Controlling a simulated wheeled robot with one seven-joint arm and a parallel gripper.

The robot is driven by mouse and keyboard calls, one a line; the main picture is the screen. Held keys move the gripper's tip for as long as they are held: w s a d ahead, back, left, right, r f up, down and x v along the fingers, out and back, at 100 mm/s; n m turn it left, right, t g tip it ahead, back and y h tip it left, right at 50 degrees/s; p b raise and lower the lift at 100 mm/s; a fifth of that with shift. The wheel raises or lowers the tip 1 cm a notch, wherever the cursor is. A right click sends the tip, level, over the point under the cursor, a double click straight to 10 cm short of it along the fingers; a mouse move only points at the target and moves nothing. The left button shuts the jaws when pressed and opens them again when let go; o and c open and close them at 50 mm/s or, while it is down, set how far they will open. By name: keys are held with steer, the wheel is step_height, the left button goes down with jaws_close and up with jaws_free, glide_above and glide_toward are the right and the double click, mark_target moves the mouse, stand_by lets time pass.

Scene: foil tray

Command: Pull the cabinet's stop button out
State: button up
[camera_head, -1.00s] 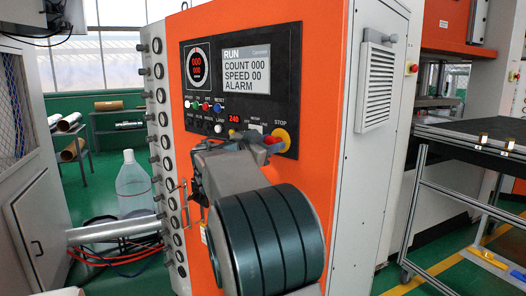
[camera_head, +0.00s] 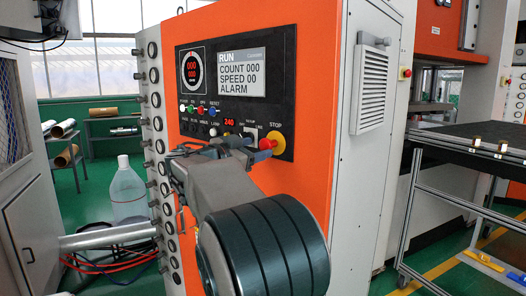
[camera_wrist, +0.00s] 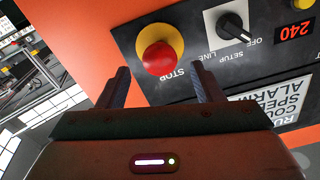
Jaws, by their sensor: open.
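The stop button is a red mushroom knob (camera_head: 266,144) on a yellow collar (camera_head: 279,142), at the lower right of the cabinet's black panel. In the wrist view, which is turned upside down, the red knob (camera_wrist: 158,58) and its yellow collar (camera_wrist: 178,38) show large. My gripper (camera_wrist: 160,72) is open and empty, with one finger on either side of the knob in the picture. The knob looks just past the fingertips; I see no contact. In the head view my gripper (camera_head: 240,140) is just left of the knob, its fingers partly hidden.
A dark selector knob (camera_wrist: 233,27) and a red 240 display (camera_wrist: 294,30) sit beside the button. The panel screen (camera_head: 243,72) reads RUN. A cart (camera_head: 470,145) stands at the right. A clear plastic bottle (camera_head: 127,190) stands on the floor at the left.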

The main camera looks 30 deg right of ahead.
steer(key=b+v, duration=0.2)
steer(key=v, duration=0.7)
steer(key=shift+a, duration=0.15)
steer(key=s+d+f+n+g+y+p, duration=0.1)
steer(key=s+f+n+y, duration=0.4)
steer(key=f, duration=0.3)
steer(key=s+f+n+g+y+p, duration=0.1)
steer(key=s+f+n+y, duration=0.3)
steer(key=s+f, duration=0.35)
steer(key=s+a+f+n+g+y+p, duration=0.1)
steer(key=s+a+f+n+y, duration=0.6)
steer(key=s+a+f, duration=0.3)
steer(key=s+f+y, duration=0.1)
steer(key=s+f, duration=0.3)
steer(key=shift+s+n, duration=0.3)
steer(key=shift+n, duration=0.1)
stand_by(0.6)
